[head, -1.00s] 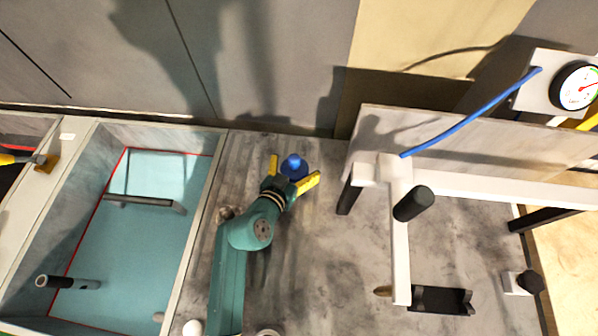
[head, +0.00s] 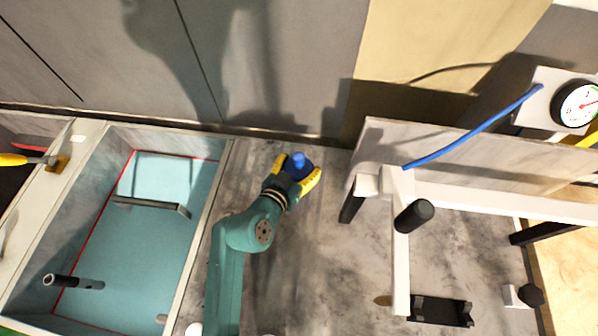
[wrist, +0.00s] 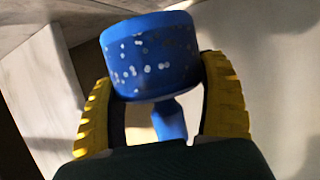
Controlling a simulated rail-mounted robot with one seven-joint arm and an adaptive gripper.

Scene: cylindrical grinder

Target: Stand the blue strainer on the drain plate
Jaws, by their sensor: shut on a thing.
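The blue strainer (head: 299,161) is between the yellow fingers of my gripper (head: 298,168), above the grey surface near the back wall. In the wrist view the strainer (wrist: 152,58) is a blue cup with rows of small holes. A narrower blue stem extends from it toward my palm. My gripper (wrist: 160,85) is shut on it, with one finger on each side. Whether the strainer still touches a surface is not clear. I cannot make out with certainty which surface is the drain plate.
An open tank (head: 205,225) with a teal floor and red edging lies to the left, with a bar and a short pipe inside. To the right are a white frame (head: 401,265), a black knob (head: 414,216), a blue hose (head: 480,128) and a dial gauge (head: 578,104).

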